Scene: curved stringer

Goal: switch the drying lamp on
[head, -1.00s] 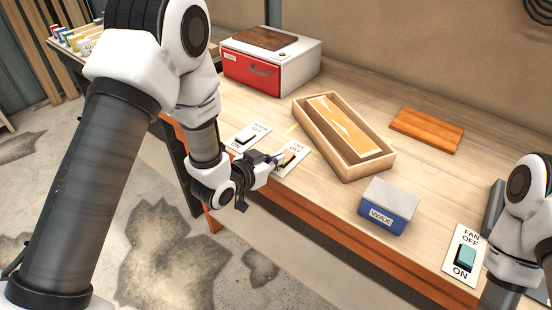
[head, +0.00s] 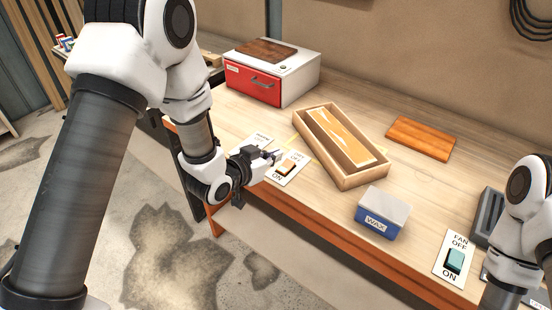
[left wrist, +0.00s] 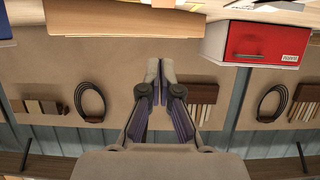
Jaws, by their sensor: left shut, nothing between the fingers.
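A switch plate (head: 292,178) lies on the bench's front left, with an orange rocker (head: 287,167), ON at its near end and OFF at its far end. Its top word is too blurred to read. My left gripper (head: 275,156) is shut and empty just left of the orange rocker, above the plate; I cannot tell if it touches. The closed fingers (left wrist: 160,72) also show in the left wrist view. I see no lamp. The right arm shows, but its gripper is out of view.
A FAN switch with a teal rocker (head: 455,261) lies at the front right. A blue WAX box (head: 382,213), a wooden tray (head: 357,178), an orange-brown board (head: 421,138) and a red-fronted oven-like box (head: 252,83) stand on the bench. A grey tray (head: 489,217) is at the right.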

